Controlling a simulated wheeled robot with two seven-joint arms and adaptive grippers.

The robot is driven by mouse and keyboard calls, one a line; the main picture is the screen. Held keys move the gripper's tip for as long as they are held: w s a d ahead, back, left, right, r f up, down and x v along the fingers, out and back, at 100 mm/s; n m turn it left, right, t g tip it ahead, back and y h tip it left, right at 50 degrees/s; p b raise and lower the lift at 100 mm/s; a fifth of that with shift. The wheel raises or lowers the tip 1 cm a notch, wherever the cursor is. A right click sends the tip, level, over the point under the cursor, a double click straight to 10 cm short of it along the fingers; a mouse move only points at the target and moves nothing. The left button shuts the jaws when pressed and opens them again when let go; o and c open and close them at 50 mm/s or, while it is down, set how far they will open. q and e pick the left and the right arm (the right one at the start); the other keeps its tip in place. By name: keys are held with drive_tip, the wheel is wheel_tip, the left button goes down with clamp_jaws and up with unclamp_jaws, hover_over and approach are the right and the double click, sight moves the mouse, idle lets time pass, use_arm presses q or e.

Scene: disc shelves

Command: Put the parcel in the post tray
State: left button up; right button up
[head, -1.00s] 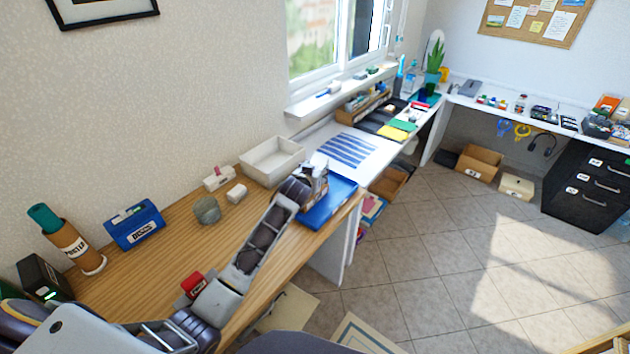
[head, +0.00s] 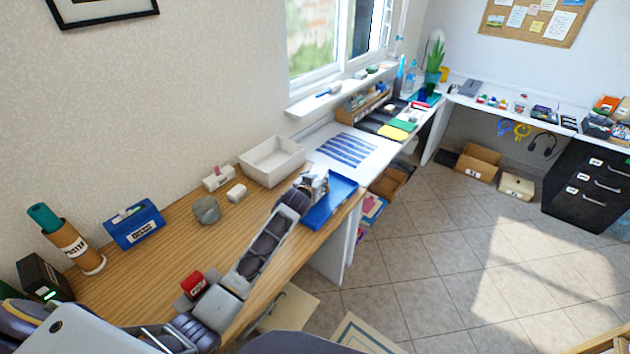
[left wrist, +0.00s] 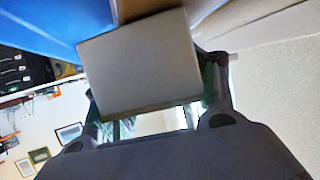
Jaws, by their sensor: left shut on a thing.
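The parcel, a plain grey-brown box (left wrist: 140,65), sits between the fingers of my left gripper in the left wrist view. My left gripper (head: 316,184) is shut on it and held over the far end of the wooden desk, by the blue tray. In the head view the gripper mostly hides the parcel. The blue tray (head: 338,208) lies flat at the desk's right end, and its blue also fills the upper left of the wrist view (left wrist: 40,25). A white open tray (head: 272,177) stands just behind, against the wall. I cannot read a post label on either tray. My right gripper is not in view.
On the wooden desk (head: 150,290) stand a small white box (head: 236,192), a grey pot (head: 206,209), a blue disc box (head: 135,225), a poster tube (head: 75,247) and a red labelled item (head: 193,283). A white desk with striped paper (head: 346,149) adjoins.

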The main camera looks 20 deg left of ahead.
use_arm(q)
drive_tip(key=shift+f, duration=0.1)
drive_tip(key=o, duration=1.3)
drive_tip(key=shift+r, duration=0.4)
drive_tip(key=shift+s, duration=0.45)
drive_tip(key=shift+v, duration=1.8)
drive_tip(key=v, duration=0.7)
drive_tip(key=shift+s, duration=0.25)
drive_tip(key=shift+r, duration=0.15)
